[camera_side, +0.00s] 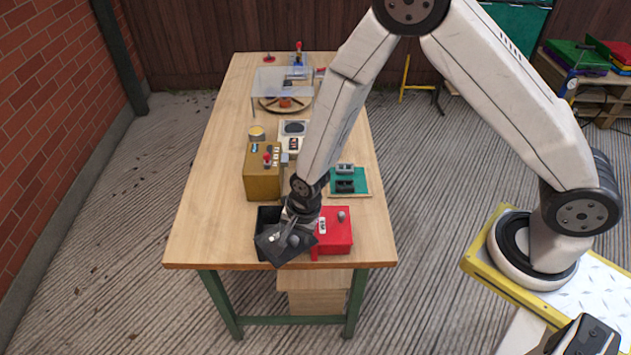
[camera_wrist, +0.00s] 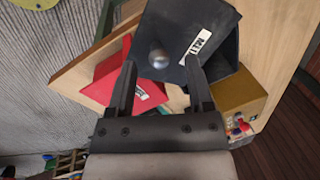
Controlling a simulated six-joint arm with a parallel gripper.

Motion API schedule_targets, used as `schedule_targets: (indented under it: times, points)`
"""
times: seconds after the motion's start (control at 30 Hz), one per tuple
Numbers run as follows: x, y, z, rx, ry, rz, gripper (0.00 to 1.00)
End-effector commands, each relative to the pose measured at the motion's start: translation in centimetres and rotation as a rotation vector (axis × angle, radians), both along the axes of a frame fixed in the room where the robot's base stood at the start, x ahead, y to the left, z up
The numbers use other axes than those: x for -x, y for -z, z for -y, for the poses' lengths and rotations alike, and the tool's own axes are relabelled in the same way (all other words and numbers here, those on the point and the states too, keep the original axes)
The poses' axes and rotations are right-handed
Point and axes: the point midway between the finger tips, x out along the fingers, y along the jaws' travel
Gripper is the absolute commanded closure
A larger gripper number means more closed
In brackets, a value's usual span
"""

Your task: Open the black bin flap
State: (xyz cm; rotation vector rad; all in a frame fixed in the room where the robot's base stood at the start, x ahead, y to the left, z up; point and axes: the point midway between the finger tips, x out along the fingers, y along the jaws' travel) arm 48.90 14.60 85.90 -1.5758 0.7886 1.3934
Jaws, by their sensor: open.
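The black bin (camera_side: 267,217) stands at the near end of the table. Its black flap (camera_side: 270,246) is tilted, with its lower edge toward the table's front edge, and a dark part of the bin shows behind it. In the side view my gripper (camera_side: 292,226) is over the flap and hides part of the bin.
A red bin (camera_side: 333,236) with a knob stands just right of the black bin. Behind are a gold box (camera_side: 262,178) with a red-knobbed control, a green board (camera_side: 358,182) and a clear cover (camera_side: 283,82) over a plate. The table's left side is clear.

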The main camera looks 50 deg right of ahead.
Motion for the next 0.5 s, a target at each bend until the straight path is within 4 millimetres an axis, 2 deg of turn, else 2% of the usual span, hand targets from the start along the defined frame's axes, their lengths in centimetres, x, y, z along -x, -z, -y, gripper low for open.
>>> schedule_targets:
  times: [0.5]
  points:
    - [0.9,-5.0,0.4,0.0,0.0,0.0,0.34]
